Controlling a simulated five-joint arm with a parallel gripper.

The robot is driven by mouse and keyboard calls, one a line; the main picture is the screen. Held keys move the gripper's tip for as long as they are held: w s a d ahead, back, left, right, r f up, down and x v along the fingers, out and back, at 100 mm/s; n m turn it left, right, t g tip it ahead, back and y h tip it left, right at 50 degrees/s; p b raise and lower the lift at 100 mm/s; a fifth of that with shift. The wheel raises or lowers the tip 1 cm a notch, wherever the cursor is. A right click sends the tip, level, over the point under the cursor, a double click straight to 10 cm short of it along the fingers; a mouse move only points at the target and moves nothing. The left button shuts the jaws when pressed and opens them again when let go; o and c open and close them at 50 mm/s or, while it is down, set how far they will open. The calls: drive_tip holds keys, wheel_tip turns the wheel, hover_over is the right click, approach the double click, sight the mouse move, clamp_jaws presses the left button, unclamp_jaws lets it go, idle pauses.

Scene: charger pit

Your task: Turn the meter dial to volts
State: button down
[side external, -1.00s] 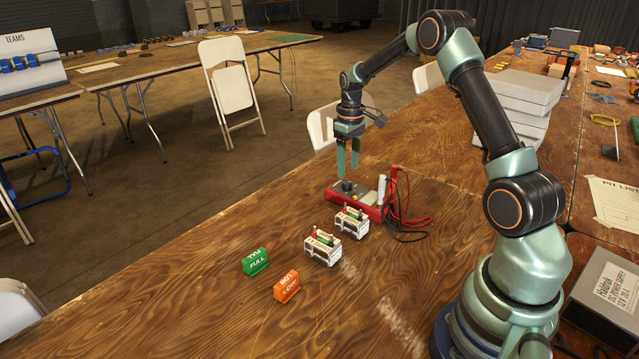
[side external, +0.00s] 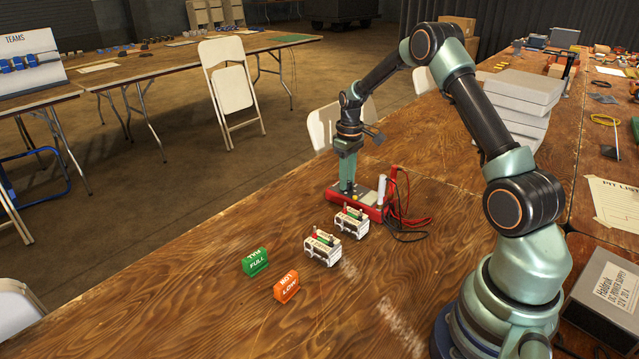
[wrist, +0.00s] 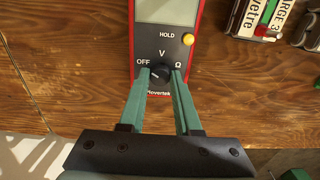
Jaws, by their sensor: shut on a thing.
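The red and grey meter (side external: 374,213) lies on the wooden table beneath my gripper (side external: 347,188). In the wrist view its face (wrist: 165,45) shows a grey screen, HOLD with a yellow button (wrist: 188,39), and the marks OFF at left, V at top and Ω at right. The round black dial (wrist: 160,74) sits between my fingertips, and my gripper (wrist: 161,76) is shut on it from both sides. A small light mark shows on the dial towards its left side, between the fingers; exactly which mark it points at is hard to tell.
Red and black leads (side external: 405,212) lie at the meter's right end. Two white battery packs (side external: 322,249) (side external: 351,221) stand in front of it. A green FULL sign (side external: 256,262) and an orange LOW sign (side external: 287,287) stand nearer. The table left of the meter is clear.

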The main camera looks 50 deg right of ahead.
drive_tip(key=shift+m, duration=0.3)
drive_tip(key=m, duration=1.1)
idle(0.5)
drive_tip(key=c, duration=0.6)
unclamp_jaws()
wheel_tip(320, 180, up, 12)
